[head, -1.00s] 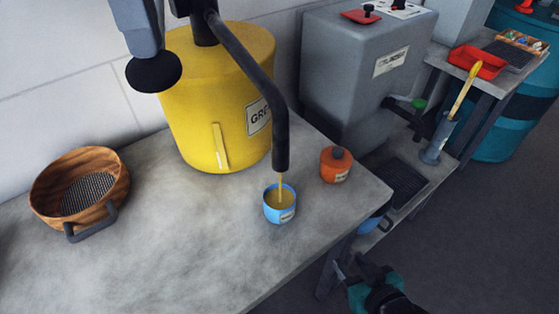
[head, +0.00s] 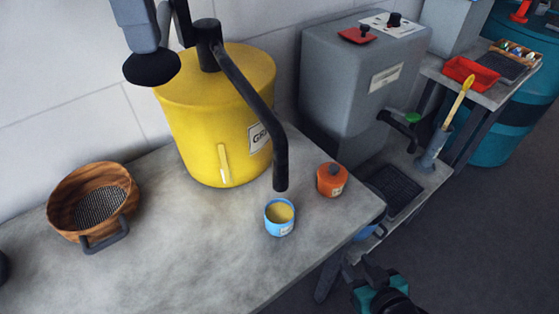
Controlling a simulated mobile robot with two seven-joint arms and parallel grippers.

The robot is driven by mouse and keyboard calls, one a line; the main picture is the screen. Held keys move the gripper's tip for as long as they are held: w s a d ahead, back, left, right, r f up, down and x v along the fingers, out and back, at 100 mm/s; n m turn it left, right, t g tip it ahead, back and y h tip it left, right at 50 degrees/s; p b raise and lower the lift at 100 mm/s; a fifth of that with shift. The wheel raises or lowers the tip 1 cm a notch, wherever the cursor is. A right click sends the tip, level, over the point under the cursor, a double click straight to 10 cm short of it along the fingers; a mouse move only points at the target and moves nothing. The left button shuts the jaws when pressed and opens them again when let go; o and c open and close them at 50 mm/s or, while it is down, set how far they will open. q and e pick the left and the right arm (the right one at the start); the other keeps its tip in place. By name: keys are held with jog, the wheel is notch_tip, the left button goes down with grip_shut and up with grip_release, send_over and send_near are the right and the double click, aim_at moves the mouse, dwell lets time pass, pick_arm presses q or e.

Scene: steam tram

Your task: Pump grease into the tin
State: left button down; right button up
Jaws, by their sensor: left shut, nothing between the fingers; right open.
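The blue tin (head: 280,218) stands open and upright on the bench, with yellow grease inside. The black spout (head: 281,160) of the yellow grease drum (head: 215,100) ends just above the tin, and no stream shows. My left gripper (head: 147,48) is at the top left, shut, with its tips against or just above a black round knob (head: 152,69) in front of the drum; contact cannot be told exactly. My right gripper (head: 352,275) is low at the bottom, open and empty, beyond the bench's right edge.
An orange pot (head: 332,180) stands right of the tin, near the bench's (head: 180,250) right edge. A wooden bowl (head: 93,203) with a mesh bottom sits left. A grey tank (head: 360,85), a black grate and a red tray (head: 471,72) are further right. The front of the bench is clear.

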pick_arm(q)
notch_tip(320, 180, up, 4)
jog(key=p, duration=0.3)
jog(key=shift+f, duration=0.2)
jog(key=shift+r, duration=1.15)
jog(key=shift+r, duration=0.1)
jog(key=shift+r, duration=2.9)
